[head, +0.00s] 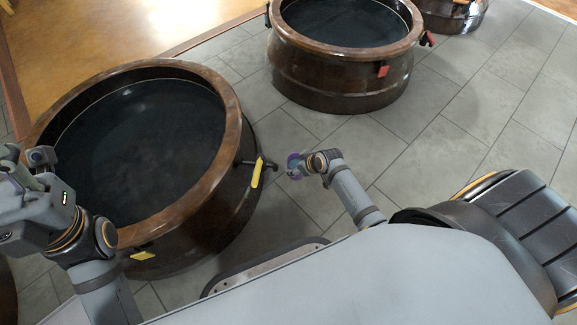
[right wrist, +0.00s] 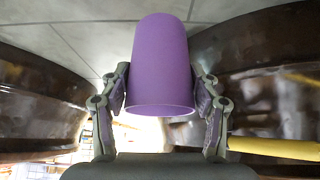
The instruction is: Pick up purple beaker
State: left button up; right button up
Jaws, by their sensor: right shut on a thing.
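The purple beaker (right wrist: 160,62) is large in the middle of the right wrist view, between the two fingers of my right gripper (right wrist: 160,90). The fingers press on its sides, and its open rim faces the camera. In the head view, a small purple part of the beaker (head: 293,160) shows at the end of my right gripper (head: 298,168), mostly hidden by it. My left gripper (head: 25,190) is at the left edge of the head view, over the near jar's rim; its fingers are not clear.
A big brown jar (head: 232,200) with a dark inside and a yellow-marked handle (head: 257,173) stands left of my right gripper. A second jar (head: 340,88) with red marks stands farther back. A third (head: 450,15) is partly cut off. Grey tiled floor (head: 450,120) is clear to the right.

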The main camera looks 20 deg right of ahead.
jog(key=s+d+r+p, duration=0.1)
jog(key=d+r+p, duration=0.1)
jog(key=d, duration=0.4)
jog(key=shift+s+r+p, duration=0.35)
jog(key=shift+r+p, duration=0.05)
jog(key=shift+r, duration=0.1)
jog(key=shift+d, duration=0.1)
